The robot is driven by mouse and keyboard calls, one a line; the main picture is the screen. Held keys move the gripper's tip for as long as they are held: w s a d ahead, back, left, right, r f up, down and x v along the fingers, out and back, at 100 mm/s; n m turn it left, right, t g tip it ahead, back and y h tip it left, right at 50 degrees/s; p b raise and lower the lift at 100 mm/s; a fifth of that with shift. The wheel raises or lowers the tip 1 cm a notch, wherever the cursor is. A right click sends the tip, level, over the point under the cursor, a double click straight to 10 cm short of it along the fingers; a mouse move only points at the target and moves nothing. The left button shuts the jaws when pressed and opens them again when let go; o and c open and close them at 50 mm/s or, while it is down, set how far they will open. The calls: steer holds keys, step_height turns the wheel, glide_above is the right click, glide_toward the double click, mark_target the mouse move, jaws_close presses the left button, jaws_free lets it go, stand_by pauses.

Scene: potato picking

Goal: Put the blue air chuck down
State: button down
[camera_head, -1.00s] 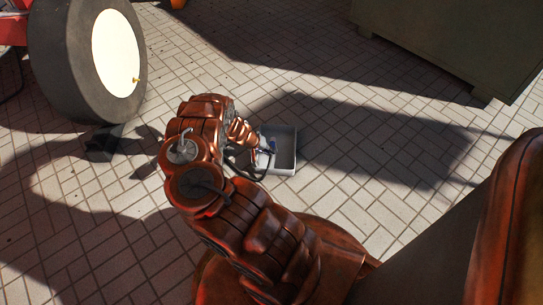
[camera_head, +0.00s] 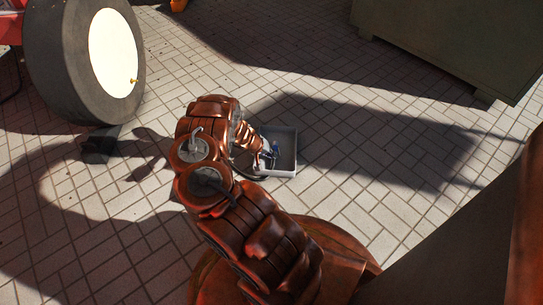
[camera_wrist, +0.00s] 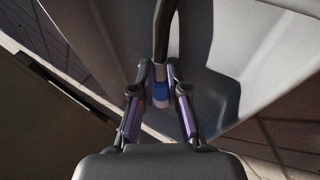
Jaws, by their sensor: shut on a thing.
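The blue air chuck (camera_wrist: 160,92) sits between the fingertips of my gripper (camera_wrist: 159,98) in the wrist view, with a dark hose running from it toward the top of the picture. My gripper is shut on the chuck. In the head view my gripper (camera_head: 268,155) is at the light grey bin (camera_head: 287,173), over or inside its left part, and a small bit of blue chuck (camera_head: 275,148) shows there. The bin's pale walls (camera_wrist: 265,50) fill much of the wrist view. I cannot tell whether the chuck touches the bin floor.
A large wheel with a pale hub (camera_head: 112,55) and a brass-coloured valve stands at upper left. A dark block (camera_head: 98,147) lies below it. A big dark cabinet (camera_head: 455,40) stands at upper right. The tiled floor right of the bin is clear.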

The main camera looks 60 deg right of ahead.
steer(key=shift+f, duration=0.1)
steer(key=c, duration=1.2)
jaws_free()
